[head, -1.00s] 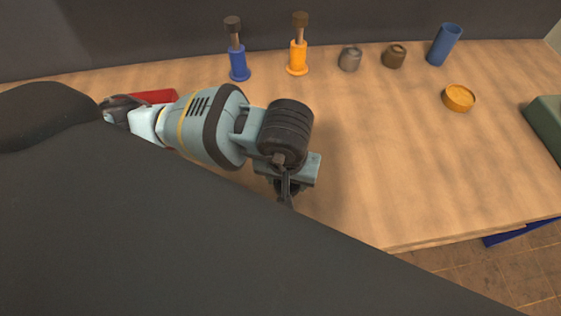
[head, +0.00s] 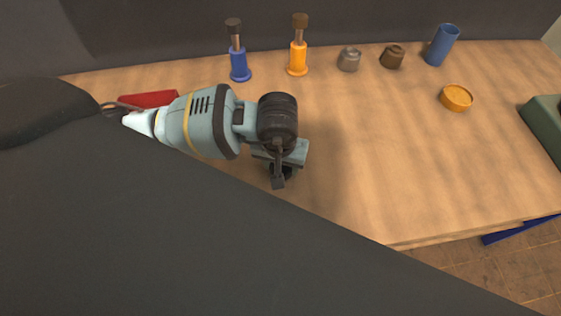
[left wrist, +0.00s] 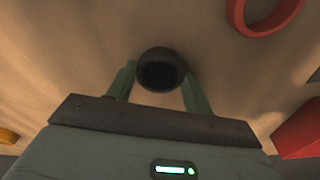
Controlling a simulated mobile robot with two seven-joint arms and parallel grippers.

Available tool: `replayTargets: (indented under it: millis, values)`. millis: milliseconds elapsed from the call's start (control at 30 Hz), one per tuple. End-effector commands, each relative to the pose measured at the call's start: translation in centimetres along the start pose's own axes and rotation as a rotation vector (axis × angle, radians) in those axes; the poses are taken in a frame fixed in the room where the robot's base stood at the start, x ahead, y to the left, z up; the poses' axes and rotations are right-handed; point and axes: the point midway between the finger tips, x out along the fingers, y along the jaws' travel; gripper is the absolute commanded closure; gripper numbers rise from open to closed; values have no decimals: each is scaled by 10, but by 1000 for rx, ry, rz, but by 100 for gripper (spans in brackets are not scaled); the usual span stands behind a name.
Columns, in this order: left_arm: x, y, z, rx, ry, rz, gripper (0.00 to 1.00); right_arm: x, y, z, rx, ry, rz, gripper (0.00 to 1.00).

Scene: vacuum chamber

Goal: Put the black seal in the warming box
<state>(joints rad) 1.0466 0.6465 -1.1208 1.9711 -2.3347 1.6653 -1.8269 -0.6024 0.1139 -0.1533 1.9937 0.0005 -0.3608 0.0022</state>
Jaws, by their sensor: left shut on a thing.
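My left gripper (head: 279,174) is over the wooden table in the head view, its fingers mostly hidden by my own wrist. In the left wrist view its two fingers (left wrist: 157,92) are shut on the black seal (left wrist: 160,54), a dark round piece with a darker hollow centre. The seal cannot be made out in the head view. I cannot tell for sure which thing is the warming box; a green box (head: 547,122) stands at the right edge of the head view. My right gripper is not in view.
A red ring (left wrist: 266,30) lies near the seal in the left wrist view. A red block (head: 148,99) is partly behind my arm. Blue (head: 239,66) and orange (head: 297,59) stands, small pots, a blue cup (head: 442,46) and an orange dish (head: 456,98) line the back. The table's right-centre is clear.

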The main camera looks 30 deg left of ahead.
Motion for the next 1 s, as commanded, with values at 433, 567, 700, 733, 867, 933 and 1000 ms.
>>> replayTargets:
  millis: [433,567,700,733,867,933,1000]
  values:
    - [3,0,0,-1,0,-1,35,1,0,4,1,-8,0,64]
    - [3,0,0,-1,0,-1,27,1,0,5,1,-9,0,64]
    - [3,0,0,-1,0,-1,27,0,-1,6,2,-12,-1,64]
    - [3,0,0,-1,1,-1,27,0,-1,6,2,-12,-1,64]
    - [-3,0,-1,-1,3,0,27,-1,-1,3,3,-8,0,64]
    - [-10,0,-1,-1,4,0,27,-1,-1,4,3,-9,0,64]
    - [-21,0,-2,-1,5,1,27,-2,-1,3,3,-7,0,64]
